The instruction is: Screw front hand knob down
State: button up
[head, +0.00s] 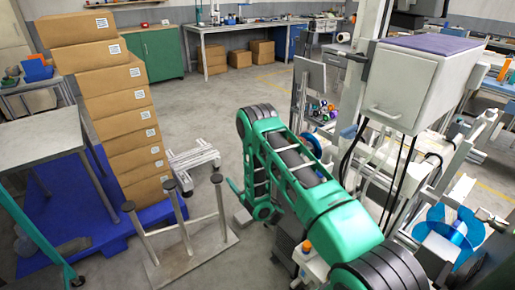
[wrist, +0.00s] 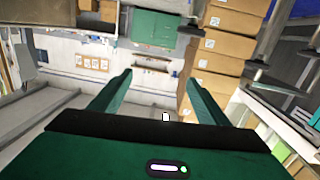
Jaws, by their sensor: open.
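No part that I can tell for sure as the front hand knob shows in either view. A bright blue reel-like part with wide flanges (head: 440,222) sits on the machine at the right of the head view. My gripper (wrist: 160,78) is open in the wrist view, its two green fingers apart with nothing between them. In the head view my green arm bends down in the middle, left of the machine, and its end is partly hidden. The gripper is well apart from the blue part.
A tall stack of cardboard boxes (head: 119,98) stands on a blue pallet (head: 100,236) at the left. A metal stand with upright posts (head: 182,252) is on the floor. A grey-white cabinet (head: 415,85) with a purple top stands at the right.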

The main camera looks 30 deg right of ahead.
jog(key=w+d+r+m+g+h, duration=0.1)
jog(key=d+r+m+g+h, duration=0.2)
jog(key=r, duration=1.3)
jog(key=shift+d+r+m+h, duration=0.15)
jog(key=shift+d+m+h, duration=0.55)
jog(key=shift+d+h, duration=1.45)
jog(key=shift+d+y, duration=0.5)
jog(key=shift+y, duration=0.05)
